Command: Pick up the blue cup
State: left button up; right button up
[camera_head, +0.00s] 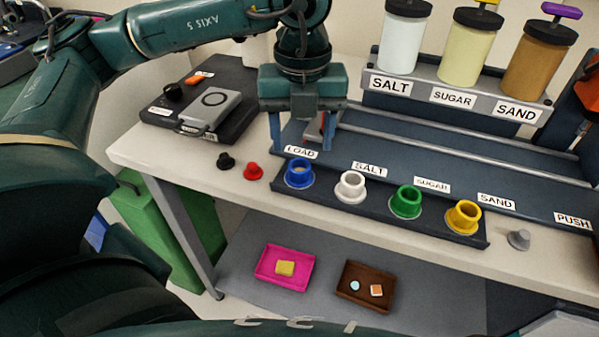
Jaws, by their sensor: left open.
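The blue cup (299,174) stands upright at the left end of a row on the dark front strip of the bench, just below the LOAD label. Its round opening faces up. My left gripper (301,143) points down above and behind the cup, near the LOAD label. Its two blue fingers are apart, and the cup is not between them. A small grey and red part shows between or behind the fingers; I cannot tell which. My right gripper is not in view.
White (350,187), green (405,203) and yellow (463,218) cups stand in line to the right. A red knob (253,172) and a black knob (225,161) are to the left. Labelled jars stand behind on a shelf. Pink (264,266) and brown (347,291) trays lie below.

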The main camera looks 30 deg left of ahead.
aim_at(299, 159)
pick_arm(q)
jog(key=shift+a+f, duration=0.15)
jog(key=shift+f, duration=1.2)
jog(key=shift+a+f, duration=0.1)
jog(key=shift+f, duration=1.25)
jog(key=shift+c, duration=0.5)
jog(key=c, duration=1)
notch_tip(299, 159, up, 10)
jog(key=shift+r+p, duration=0.1)
jog(key=shift+p, duration=0.2)
